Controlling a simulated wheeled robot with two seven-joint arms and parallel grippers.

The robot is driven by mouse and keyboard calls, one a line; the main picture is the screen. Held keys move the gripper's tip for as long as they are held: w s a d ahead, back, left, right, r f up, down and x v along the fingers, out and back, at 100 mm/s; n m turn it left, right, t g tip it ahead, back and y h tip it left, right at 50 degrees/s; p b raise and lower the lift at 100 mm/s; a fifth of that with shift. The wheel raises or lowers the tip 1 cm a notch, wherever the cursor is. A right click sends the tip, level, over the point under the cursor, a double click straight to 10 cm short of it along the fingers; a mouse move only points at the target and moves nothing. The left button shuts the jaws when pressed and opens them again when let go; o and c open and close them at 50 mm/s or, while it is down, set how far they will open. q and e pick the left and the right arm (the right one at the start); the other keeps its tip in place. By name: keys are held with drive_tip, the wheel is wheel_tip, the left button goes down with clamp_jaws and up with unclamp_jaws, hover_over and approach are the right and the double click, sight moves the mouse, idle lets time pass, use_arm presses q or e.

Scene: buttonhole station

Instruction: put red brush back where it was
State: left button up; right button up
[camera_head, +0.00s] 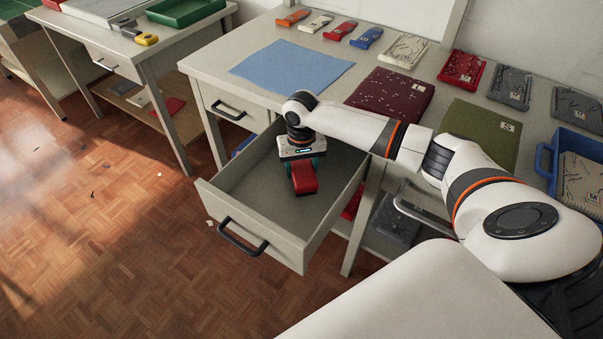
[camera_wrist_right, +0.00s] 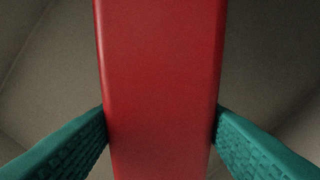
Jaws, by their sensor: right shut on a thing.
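The red brush (camera_head: 304,178) is between the fingers of my right gripper (camera_head: 301,164), inside the open drawer (camera_head: 264,218) of the table. In the right wrist view the red brush (camera_wrist_right: 160,80) fills the middle, and the teal fingers of my right gripper (camera_wrist_right: 160,130) press on both its sides. The drawer floor shows behind it. I cannot tell whether the brush touches the drawer floor. My left gripper does not show.
The table (camera_head: 215,62) carries a blue cloth (camera_head: 292,66), a dark red folded cloth (camera_head: 392,95), an olive one (camera_head: 480,131) and several small tools along the back, including a red one (camera_head: 340,30). A blue crate (camera_head: 570,143) stands at the right. The drawer is otherwise empty.

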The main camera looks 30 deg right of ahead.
sight(301, 165)
wheel_tip(301, 165, down, 2)
drive_tip(key=shift+f, duration=0.25)
drive_tip(key=shift+f, duration=0.1)
drive_tip(key=o, duration=0.9)
wheel_tip(301, 165, up, 12)
drive_tip(key=shift+r+p, duration=0.15)
drive_tip(key=shift+p, duration=0.3)
